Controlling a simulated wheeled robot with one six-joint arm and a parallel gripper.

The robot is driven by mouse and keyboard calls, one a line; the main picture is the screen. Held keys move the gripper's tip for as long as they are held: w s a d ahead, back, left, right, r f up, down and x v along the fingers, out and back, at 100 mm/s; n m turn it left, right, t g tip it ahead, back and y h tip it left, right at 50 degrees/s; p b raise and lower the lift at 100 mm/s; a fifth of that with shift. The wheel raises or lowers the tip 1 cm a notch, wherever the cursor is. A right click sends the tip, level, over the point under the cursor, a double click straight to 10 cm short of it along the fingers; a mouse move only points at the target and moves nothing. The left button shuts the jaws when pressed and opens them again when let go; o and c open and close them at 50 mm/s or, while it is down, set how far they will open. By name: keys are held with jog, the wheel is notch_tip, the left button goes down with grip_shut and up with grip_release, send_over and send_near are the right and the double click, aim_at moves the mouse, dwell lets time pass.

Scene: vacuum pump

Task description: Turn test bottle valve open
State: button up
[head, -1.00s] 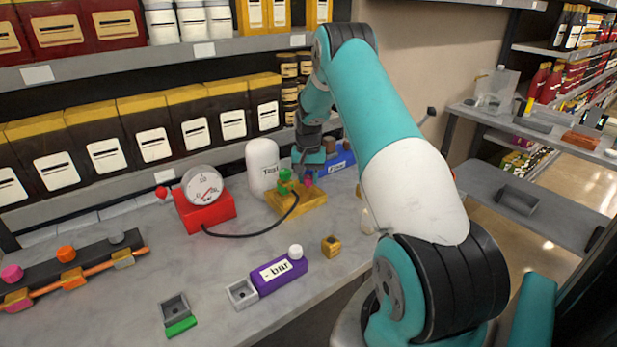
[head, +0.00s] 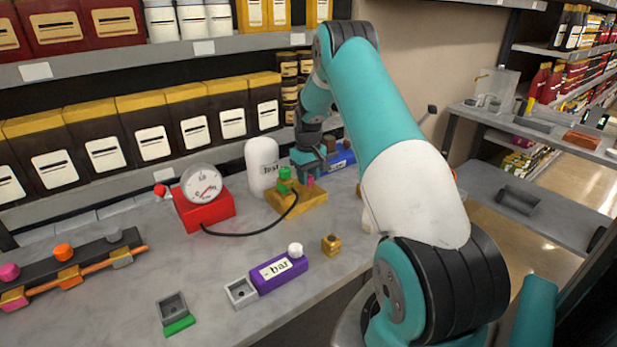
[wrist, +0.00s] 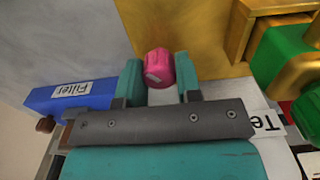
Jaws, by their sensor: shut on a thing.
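The white test bottle (head: 262,165), labelled "Test", stands upright at the back of the bench behind a yellow block (head: 312,200). A green part (head: 285,182) sits on this block, and a small pink knob (head: 310,180) stands to its right. In the wrist view the pink knob (wrist: 158,68) lies between the two teal fingers of my gripper (wrist: 158,82), with a pale mark on its face. My gripper (head: 307,172) is shut on this knob. The green part shows at right in the wrist view (wrist: 285,55), apart from the fingers.
A blue "Filter" block (wrist: 70,95) lies just beside my gripper. A red-based gauge (head: 205,208) stands left, its black hose running to the green part. The purple "- bar" block (head: 280,275) and a small yellow cube (head: 331,245) are in front. Shelves of boxes stand behind.

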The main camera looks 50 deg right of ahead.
jog(key=n, duration=0.5)
jog(key=shift+n, duration=0.3)
jog(key=shift+n+b, duration=0.35)
jog(key=shift+n, duration=1.85)
jog(key=shift+r, duration=0.1)
jog(key=o, duration=0.9)
jog(key=shift+o, duration=0.2)
notch_tip(320, 180, up, 17)
jog(key=b, duration=0.2)
jog(key=shift+r, duration=0.15)
jog(key=shift+a, duration=0.1)
